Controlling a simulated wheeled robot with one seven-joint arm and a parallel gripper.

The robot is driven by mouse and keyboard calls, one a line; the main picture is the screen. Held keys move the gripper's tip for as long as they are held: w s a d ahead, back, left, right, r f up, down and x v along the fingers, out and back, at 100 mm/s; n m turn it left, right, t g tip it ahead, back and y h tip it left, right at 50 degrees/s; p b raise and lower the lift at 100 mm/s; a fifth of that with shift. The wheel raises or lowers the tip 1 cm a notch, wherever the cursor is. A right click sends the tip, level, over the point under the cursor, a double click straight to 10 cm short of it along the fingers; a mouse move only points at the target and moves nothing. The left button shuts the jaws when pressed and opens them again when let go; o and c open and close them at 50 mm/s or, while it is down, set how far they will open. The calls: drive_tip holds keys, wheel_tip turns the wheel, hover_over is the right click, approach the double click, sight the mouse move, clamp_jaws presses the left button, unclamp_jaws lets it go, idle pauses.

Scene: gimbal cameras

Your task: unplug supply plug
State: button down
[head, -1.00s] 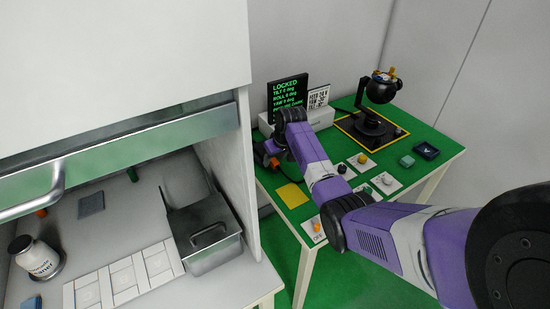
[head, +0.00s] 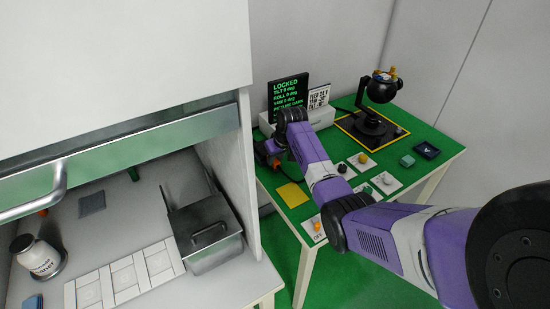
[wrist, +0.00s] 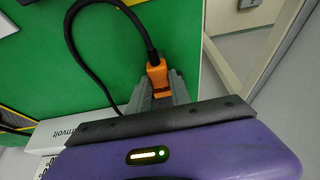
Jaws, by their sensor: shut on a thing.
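The supply plug (wrist: 156,74) is a small orange block on a black cable (wrist: 85,55) in the wrist view. My gripper (wrist: 158,88) is shut on it, with a grey finger on either side. The cable runs up from the plug and loops left over the green table. The plug's far end is hidden by the fingers and palm, so I cannot tell whether it sits in a socket. The white supply box (wrist: 75,133) lies left of my gripper, partly covered by my wrist. In the head view, my gripper (head: 268,153) is beside the box at the table's left edge.
A black screen reading LOCKED (head: 288,95) and a printed card (head: 318,97) stand at the back. A black gimbal camera (head: 378,92) stands at the back right. A yellow pad (head: 292,195) and several knob plates lie in front. A cabinet (head: 245,200) closes the left side.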

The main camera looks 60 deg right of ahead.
sight(281, 169)
drive_tip(key=shift+s+a+p, duration=0.3)
drive_tip(key=shift+s+p, duration=0.2)
drive_tip(key=shift+p, duration=0.1)
drive_tip(key=shift+s+a+p, duration=0.25)
drive_tip(key=shift+s+p, duration=0.2)
drive_tip(key=shift+p, duration=0.1)
idle(0.4)
drive_tip(key=shift+s+a+f+p, duration=0.1)
drive_tip(key=shift+s+a+p, duration=0.25)
drive_tip(key=shift+s+p, duration=0.25)
drive_tip(key=shift+s+a+p, duration=0.35)
drive_tip(key=shift+s+p, duration=0.25)
wheel_tip(281, 169, up, 4)
drive_tip(key=p, duration=0.3)
idle(0.4)
